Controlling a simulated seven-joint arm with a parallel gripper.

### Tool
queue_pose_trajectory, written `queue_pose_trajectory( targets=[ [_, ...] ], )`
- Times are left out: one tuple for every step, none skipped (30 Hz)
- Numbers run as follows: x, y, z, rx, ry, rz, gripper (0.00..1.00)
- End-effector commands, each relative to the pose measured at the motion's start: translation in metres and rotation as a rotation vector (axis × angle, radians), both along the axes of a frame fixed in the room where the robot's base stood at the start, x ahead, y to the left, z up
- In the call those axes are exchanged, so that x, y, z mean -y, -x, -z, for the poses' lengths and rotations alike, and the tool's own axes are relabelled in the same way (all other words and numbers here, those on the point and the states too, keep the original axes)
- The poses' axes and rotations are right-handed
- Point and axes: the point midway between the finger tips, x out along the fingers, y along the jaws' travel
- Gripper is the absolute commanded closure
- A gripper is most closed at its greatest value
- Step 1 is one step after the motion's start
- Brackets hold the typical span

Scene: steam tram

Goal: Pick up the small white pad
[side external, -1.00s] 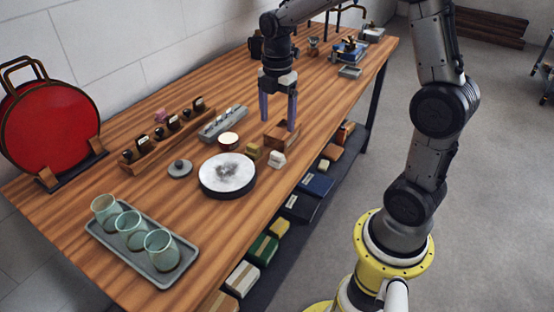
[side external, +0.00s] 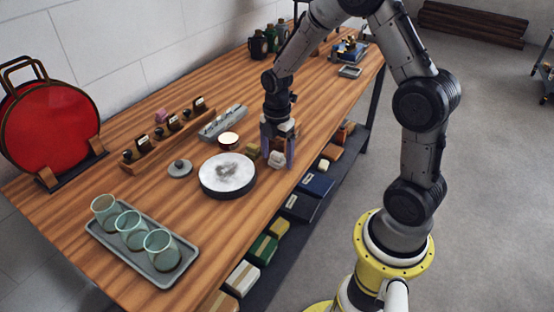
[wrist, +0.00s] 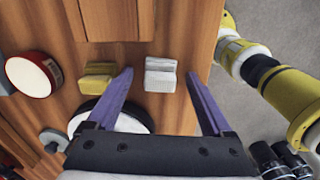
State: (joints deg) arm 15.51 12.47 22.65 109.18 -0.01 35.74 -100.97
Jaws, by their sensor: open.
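The small white pad (side external: 277,159) lies on the wooden table near its front edge, and it also shows in the wrist view (wrist: 160,75). My gripper (side external: 277,160) is low over it, with one purple finger on each side. In the wrist view my gripper (wrist: 158,87) is open, and the pad sits between and a little beyond the fingertips. A gap shows between the pad and each finger. In the side view the fingers partly cover the pad.
A yellow block (wrist: 97,78) lies just left of the pad. The round white-topped disc (side external: 227,173) is close by, with a small round tin (side external: 228,141) behind. A wooden box (wrist: 110,18) lies beyond the pad. The table edge is near on the right.

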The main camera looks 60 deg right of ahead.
Motion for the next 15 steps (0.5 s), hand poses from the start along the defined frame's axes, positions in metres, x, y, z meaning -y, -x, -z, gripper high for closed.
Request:
queue_pose_trajectory(
  targets=[
    [-0.0001, 0.0001, 0.0012, 0.000, 0.000, 0.000, 0.15],
    [0.0000, 0.0000, 0.0013, 0.000, 0.000, 0.000, 0.15],
    [0.0000, 0.0000, 0.0012, 0.000, 0.000, 0.000, 0.15],
    [0.0000, 0.0000, 0.0011, 0.000, 0.000, 0.000, 0.15],
    [0.0000, 0.0000, 0.0010, 0.000, 0.000, 0.000, 0.15],
    [0.0000, 0.0000, 0.0010, 0.000, 0.000, 0.000, 0.15],
    [0.0000, 0.0000, 0.0009, 0.000, 0.000, 0.000, 0.19],
    [0.0000, -0.0001, 0.0008, 0.000, 0.000, 0.000, 0.24],
    [0.0000, -0.0001, 0.0008, 0.000, 0.000, 0.000, 0.31],
    [0.0000, -0.0001, 0.0007, 0.001, 0.000, 0.000, 0.37],
    [0.0000, -0.0001, 0.0006, 0.001, 0.000, 0.000, 0.42],
    [0.0000, -0.0002, 0.0006, 0.001, 0.000, 0.000, 0.49],
    [0.0000, -0.0002, 0.0006, 0.001, 0.000, 0.000, 0.55],
    [0.0000, -0.0002, 0.0005, 0.001, 0.000, 0.000, 0.60],
    [0.0000, -0.0002, 0.0005, 0.001, 0.000, 0.000, 0.67]
  ],
)
